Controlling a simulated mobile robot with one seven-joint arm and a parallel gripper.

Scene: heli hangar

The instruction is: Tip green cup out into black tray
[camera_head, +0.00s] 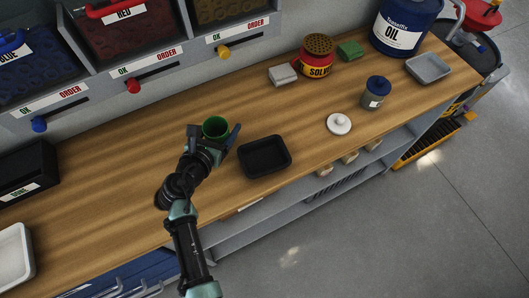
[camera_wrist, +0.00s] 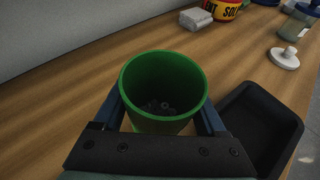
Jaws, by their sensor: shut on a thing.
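The green cup (camera_head: 215,127) is upright between the fingers of my gripper (camera_head: 214,134), over the wooden bench. In the wrist view the green cup (camera_wrist: 163,83) is seen from above, with several small grey pieces (camera_wrist: 158,107) at its bottom. My gripper (camera_wrist: 165,118) is shut on the cup, one finger on each side. The black tray (camera_head: 264,157) is on the bench just right of the cup. It also shows in the wrist view (camera_wrist: 262,125), where its visible inside looks empty. Whether the cup touches the bench is hard to tell.
A white lid (camera_head: 339,124), a blue-topped jar (camera_head: 375,93), a red SOLV can (camera_head: 317,58), a grey block (camera_head: 282,75), a green block (camera_head: 350,50) and a grey tray (camera_head: 428,67) stand farther right. Colored bins (camera_head: 124,40) line the back. Bench around the black tray is clear.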

